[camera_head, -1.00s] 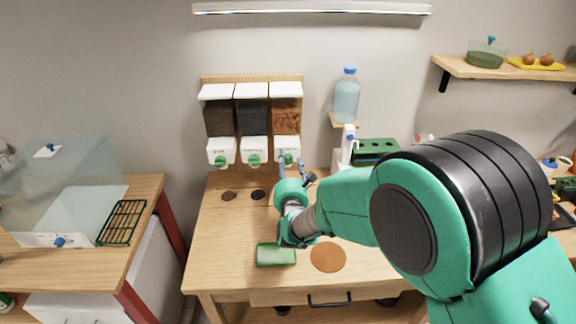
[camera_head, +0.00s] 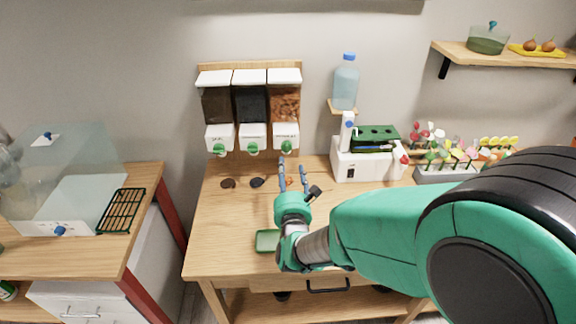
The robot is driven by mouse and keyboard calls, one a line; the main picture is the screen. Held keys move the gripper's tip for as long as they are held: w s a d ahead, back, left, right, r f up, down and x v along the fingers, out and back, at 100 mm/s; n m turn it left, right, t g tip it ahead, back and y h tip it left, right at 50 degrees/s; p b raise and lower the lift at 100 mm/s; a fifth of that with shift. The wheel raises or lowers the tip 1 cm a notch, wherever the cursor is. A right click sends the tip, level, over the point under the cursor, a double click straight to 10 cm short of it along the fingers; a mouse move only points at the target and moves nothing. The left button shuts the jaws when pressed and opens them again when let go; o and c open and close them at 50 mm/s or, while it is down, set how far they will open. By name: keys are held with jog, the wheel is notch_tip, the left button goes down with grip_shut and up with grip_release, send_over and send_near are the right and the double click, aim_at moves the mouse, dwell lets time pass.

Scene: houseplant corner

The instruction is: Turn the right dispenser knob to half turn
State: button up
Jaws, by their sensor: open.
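A wall dispenser with three bins hangs above the wooden table. The right dispenser (camera_head: 285,105) holds orange-brown material and has a white front with a green right knob (camera_head: 287,147). The left knob (camera_head: 219,150) and middle knob (camera_head: 252,149) are also green. My gripper (camera_head: 292,165) points up toward the dispenser, its two blue-grey fingers apart with nothing between them. The fingertips appear just below the right knob in the picture; I cannot tell the depth gap. The knob is fully visible, and its exact turn angle is too small to read.
The table (camera_head: 225,225) carries a green tray (camera_head: 266,241), partly behind my arm, and dark round spots below the bins. A water bottle (camera_head: 345,87) and a white device (camera_head: 363,163) stand right. A flower planter (camera_head: 446,174) is farther right. A glass case (camera_head: 75,190) stands left.

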jog(key=shift+s, duration=0.8)
jog(key=shift+r, duration=0.1)
jog(key=s+d+r+n+g+y, duration=0.1)
jog(key=s+d+r+n+g, duration=0.3)
jog(key=n, duration=0.6)
jog(key=s+d+r+n+g+y, duration=0.15)
jog(key=s+r+n, duration=0.25)
jog(key=r+n, duration=0.4)
jog(key=s+d+n+g+h, duration=0.1)
jog(key=s+d+n+g, duration=0.2)
jog(key=s+n, duration=0.6)
jog(key=s+d+r+n+g+h, duration=0.1)
jog(key=s+d+n+g, duration=0.3)
jog(key=s+d+n, duration=0.4)
jog(key=s+n, duration=0.1)
jog(key=s, duration=0.6)
jog(key=shift+s+r, duration=0.25)
jog(key=shift+s, duration=0.15)
jog(key=shift+h, duration=0.25)
